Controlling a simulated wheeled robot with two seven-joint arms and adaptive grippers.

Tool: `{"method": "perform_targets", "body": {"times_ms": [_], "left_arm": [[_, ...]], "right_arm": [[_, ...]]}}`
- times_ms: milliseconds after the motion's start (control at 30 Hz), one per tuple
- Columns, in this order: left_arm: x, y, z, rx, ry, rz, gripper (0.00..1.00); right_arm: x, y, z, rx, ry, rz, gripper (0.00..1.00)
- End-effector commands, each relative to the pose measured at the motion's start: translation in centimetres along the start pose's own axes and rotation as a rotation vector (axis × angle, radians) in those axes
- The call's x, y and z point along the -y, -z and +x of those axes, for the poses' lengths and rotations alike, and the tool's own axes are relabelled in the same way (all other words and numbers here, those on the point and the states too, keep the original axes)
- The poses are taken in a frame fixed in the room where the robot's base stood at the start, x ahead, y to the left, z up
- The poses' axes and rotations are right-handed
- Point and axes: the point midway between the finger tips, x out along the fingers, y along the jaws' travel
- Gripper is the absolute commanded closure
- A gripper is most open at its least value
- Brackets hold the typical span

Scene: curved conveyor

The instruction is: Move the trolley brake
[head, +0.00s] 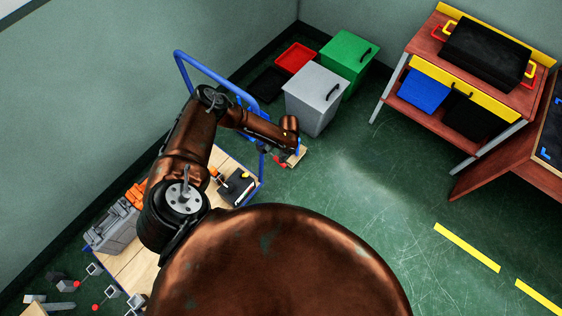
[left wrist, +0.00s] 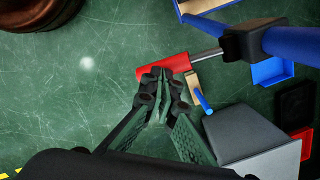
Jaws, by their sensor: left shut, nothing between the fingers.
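The trolley has a wooden deck (head: 134,262) and a blue tube frame that rises into a handle at the back. Its red brake pedal (head: 280,160) shows small beside my forearm. In the left wrist view the red brake pedal (left wrist: 162,64) sits on a metal rod from a black block (left wrist: 241,44) on the blue trolley tube (left wrist: 295,40). My left gripper (left wrist: 163,76) is shut and empty, its fingertips at the lower edge of the pedal; contact cannot be told. In the head view its fingers are hidden by my arm. My right gripper is not in view.
A grey bin (head: 314,97) and green bin (head: 350,58) stand behind the trolley, with a red tray (head: 295,58) nearby. A wooden piece with a blue part (left wrist: 200,95) lies beside the pedal. A workbench (head: 480,70) stands right. The floor between is clear.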

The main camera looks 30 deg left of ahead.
Motion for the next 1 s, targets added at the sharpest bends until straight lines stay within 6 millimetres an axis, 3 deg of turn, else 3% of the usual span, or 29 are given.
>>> {"method": "perform_targets", "body": {"times_ms": [100, 333, 600, 1000], "left_arm": [[-0.1, 0.0, 1.6, 0.003, -0.002, -0.001, 1.0], [-0.1, 0.4, 1.0, -0.001, -0.001, 0.0, 1.0], [-0.1, 3.0, -0.1, 0.0, -0.001, 0.0, 1.0], [0.0, 3.0, -1.1, 0.0, -0.001, 0.0, 1.0]], "right_arm": [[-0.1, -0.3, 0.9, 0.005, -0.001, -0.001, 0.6], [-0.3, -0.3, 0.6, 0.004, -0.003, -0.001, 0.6], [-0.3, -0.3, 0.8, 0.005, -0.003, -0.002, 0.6], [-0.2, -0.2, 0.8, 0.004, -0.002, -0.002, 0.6]]}}
